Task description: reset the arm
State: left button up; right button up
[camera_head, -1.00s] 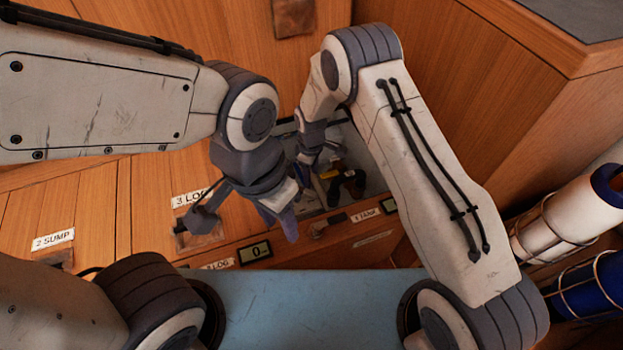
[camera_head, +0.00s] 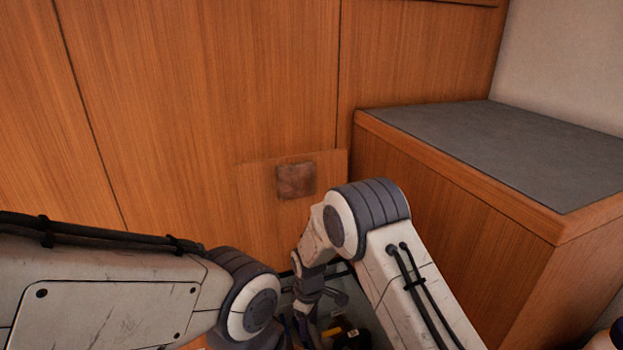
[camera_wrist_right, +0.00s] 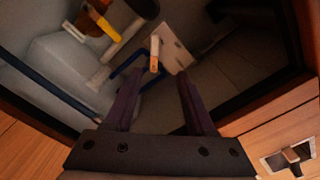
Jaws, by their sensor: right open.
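My right arm (camera_head: 395,265) reaches down from the right in the head view. My right gripper (camera_head: 306,322) points down into a recessed compartment in the floor. In the right wrist view, my right gripper (camera_wrist_right: 155,88) has two dark fingers spread apart with nothing held between them. Beyond the fingers lie a whitish plate (camera_wrist_right: 176,46) and a small orange-tipped piece (camera_wrist_right: 155,55). My left arm (camera_head: 110,300) comes in from the left; its gripper is below the picture edge.
The compartment holds a blue pipe (camera_wrist_right: 50,96) and a yellow-orange tag (camera_wrist_right: 101,22). A wood panel with a latch (camera_wrist_right: 290,160) borders it. A brown square patch (camera_head: 296,180) is on the wooden wall. A grey-topped wooden counter (camera_head: 500,145) stands at right.

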jog(key=s+r+m, duration=0.1)
jog(key=s+r, duration=0.6)
jog(key=r, duration=0.2)
jog(key=s+r+m, duration=0.2)
jog(key=s+r, duration=0.4)
jog(key=r, duration=0.4)
jog(key=s+d+r+m+y, duration=0.1)
jog(key=s+d+r, duration=0.15)
jog(key=s, duration=0.55)
jog(key=s+d+r+m, duration=0.1)
jog(key=s+d+r, duration=0.15)
jog(key=s, duration=0.45)
notch_tip(320, 180, up, 38)
jog(key=p, duration=3.8)
jog(key=shift+s+d+r+m, duration=0.2)
jog(key=shift+s+d+m, duration=0.1)
jog(key=shift+s, duration=0.15)
